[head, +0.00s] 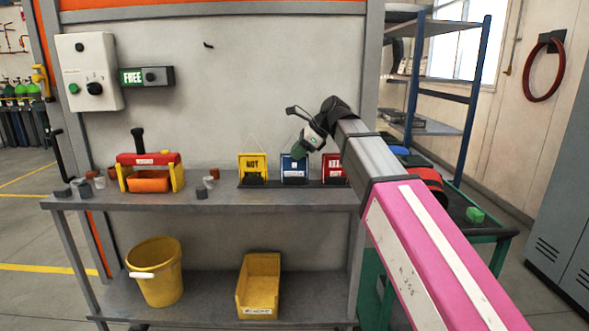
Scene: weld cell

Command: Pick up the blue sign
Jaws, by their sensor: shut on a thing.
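The blue sign (294,172) is in the middle of a row of three on the dark rack (262,186) on the upper shelf. It looks upright, between the yellow sign and the red sign. My gripper (298,152) comes in from the upper right and is at the top of the blue sign. It is shut on the sign's upper part, which it partly covers. The exact contact is too small to see clearly, and I cannot tell whether the sign is clear of the rack.
A red and yellow tool caddy (150,160) and small grey pieces sit further left. Below are a yellow bucket (157,275) and a yellow bin (259,283).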

